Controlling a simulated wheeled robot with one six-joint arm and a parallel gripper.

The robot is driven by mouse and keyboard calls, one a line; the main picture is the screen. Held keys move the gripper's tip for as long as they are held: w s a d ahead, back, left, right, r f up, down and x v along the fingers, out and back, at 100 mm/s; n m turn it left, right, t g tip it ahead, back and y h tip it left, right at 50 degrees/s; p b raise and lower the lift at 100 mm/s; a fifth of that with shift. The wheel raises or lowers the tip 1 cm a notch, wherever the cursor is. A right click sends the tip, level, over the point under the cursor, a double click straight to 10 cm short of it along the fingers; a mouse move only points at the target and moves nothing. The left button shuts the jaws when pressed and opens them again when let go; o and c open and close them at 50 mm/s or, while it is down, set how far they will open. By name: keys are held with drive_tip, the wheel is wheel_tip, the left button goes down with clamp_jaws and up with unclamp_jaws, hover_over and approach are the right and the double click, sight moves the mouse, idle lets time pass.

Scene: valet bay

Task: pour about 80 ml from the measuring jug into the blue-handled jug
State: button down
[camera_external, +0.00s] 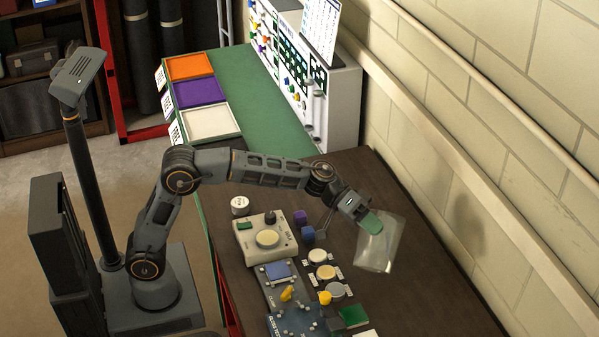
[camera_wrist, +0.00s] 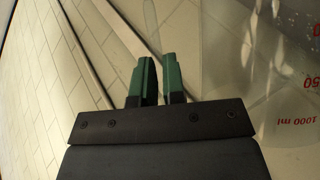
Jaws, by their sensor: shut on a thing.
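The clear measuring jug (camera_external: 384,252) is held in the air above the right side of the dark bench, leaning in the picture. My gripper (camera_external: 370,223) is shut on it at its upper left. In the wrist view my green fingers (camera_wrist: 157,78) stand close together, and the clear wall of the jug (camera_wrist: 235,70) with red marks, one reading 1000 ml, fills the right side. What lies between the fingers is hard to make out. I cannot make out any liquid level or stream. I cannot pick out a blue-handled jug in either view.
The dark bench (camera_external: 440,295) is bare at the right. A white device with a round plate (camera_external: 267,239), small blue and purple cubes (camera_external: 307,235), round discs (camera_external: 326,272) and several small parts crowd its left. A block wall (camera_external: 500,140) with a rail runs close behind the jug.

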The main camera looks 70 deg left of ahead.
drive_tip(key=shift+s+d+f+b, duration=0.25)
drive_tip(key=shift+f+b, duration=0.4)
drive_tip(key=shift+b, duration=0.35)
drive_tip(key=s+d+f+m+t+y+p, duration=0.1)
drive_tip(key=s+d+f+m+t+y, duration=0.2)
drive_tip(key=s+d+f+m+y, duration=0.2)
wheel_tip(320, 180, down, 3)
drive_tip(key=shift+d+f+m+p, duration=0.1)
drive_tip(key=shift+d+m+p, duration=0.2)
drive_tip(key=shift+d+m, duration=0.65)
drive_tip(key=shift+d+f, duration=0.1)
drive_tip(key=shift+d, duration=0.1)
drive_tip(key=shift+a+y, duration=0.1)
drive_tip(key=shift+y, duration=0.2)
idle(0.7)
